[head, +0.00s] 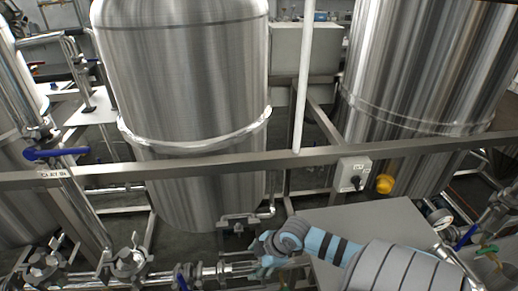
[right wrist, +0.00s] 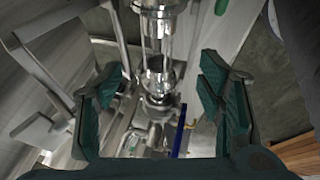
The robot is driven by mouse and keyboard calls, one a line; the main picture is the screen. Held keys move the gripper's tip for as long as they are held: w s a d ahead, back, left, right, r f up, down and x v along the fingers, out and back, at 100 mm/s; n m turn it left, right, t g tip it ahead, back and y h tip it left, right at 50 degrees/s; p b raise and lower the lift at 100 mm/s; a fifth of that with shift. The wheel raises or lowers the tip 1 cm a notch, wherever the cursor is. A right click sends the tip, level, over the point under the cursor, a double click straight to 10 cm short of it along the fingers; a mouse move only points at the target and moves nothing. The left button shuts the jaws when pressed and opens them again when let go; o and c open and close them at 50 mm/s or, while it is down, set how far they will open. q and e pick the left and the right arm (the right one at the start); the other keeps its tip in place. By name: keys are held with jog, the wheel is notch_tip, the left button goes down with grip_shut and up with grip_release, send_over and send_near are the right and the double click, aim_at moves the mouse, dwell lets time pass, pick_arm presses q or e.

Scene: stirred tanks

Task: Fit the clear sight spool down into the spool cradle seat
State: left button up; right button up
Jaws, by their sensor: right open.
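A clear glass tube with steel ends, which looks like the sight spool (right wrist: 158,42), stands in the upper middle of the right wrist view. Steel fittings and a clamp (right wrist: 158,108) lie in line below it in the picture. I cannot tell which part is the cradle seat or whether the spool sits in it. My right gripper (right wrist: 158,84) is open, its green-padded fingers on either side of this line, with no visible contact. In the head view my right gripper (head: 268,262) is at the pipework at bottom centre. My left gripper is out of view.
Large steel tanks (head: 185,80) stand behind a horizontal rail (head: 230,162). A switch box (head: 352,174) and a yellow knob (head: 385,184) are at the right. A grey panel (head: 385,217) lies beside my right arm. A blue valve handle (right wrist: 180,130) is close to the right finger.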

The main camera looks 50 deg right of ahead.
jog(key=shift+v, duration=1.85)
